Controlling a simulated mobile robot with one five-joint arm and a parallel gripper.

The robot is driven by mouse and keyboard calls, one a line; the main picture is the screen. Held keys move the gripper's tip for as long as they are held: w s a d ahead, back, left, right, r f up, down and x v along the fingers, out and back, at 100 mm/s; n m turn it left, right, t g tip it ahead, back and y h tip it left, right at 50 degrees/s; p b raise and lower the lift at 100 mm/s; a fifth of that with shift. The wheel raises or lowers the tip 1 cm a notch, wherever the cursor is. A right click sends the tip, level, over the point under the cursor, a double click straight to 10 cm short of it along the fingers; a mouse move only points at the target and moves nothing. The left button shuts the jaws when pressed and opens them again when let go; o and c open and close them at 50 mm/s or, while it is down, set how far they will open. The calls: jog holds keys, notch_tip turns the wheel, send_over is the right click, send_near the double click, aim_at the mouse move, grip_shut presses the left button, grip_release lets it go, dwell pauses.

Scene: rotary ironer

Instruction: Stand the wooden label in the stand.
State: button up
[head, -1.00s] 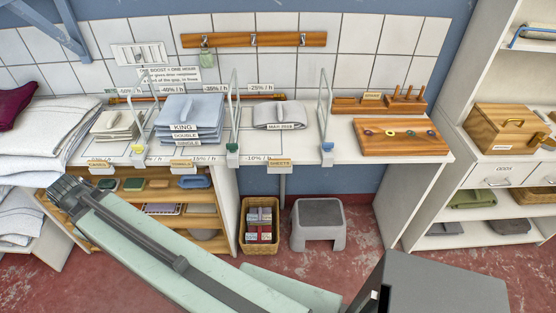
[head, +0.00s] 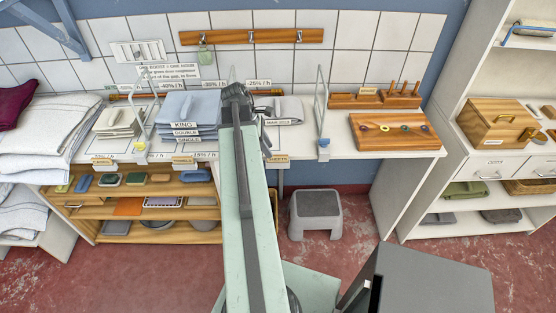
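Small wooden labels sit along the front edge of the white table: one at the left (head: 103,161), one nearer the middle (head: 184,161), and one (head: 279,158) beside my arm. Another small light label (head: 370,90) shows at the wooden peg rack at the back right. I cannot tell which label or which stand is the task's own. My gripper (head: 236,92) is at the end of my raised arm, in front of the folded linen at mid-table. Its fingers are too small and dark to read, and I see no label in it.
Folded blue linen (head: 188,112) and grey linen (head: 287,108) stand on the table between wire dividers (head: 321,105). A grey step stool (head: 315,212) stands on the floor. A shelf unit (head: 472,100) is at the far right.

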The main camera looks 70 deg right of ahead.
aim_at(275, 156)
jog(key=b+x, duration=0.1)
jog(key=x, duration=0.1)
jog(key=b+x, duration=0.3)
jog(key=x, duration=0.1)
jog(key=shift+s+d+b, duration=0.25)
jog(key=shift+d+b, duration=0.05)
jog(key=shift+d, duration=0.1)
jog(key=shift+r, duration=0.15)
grip_shut()
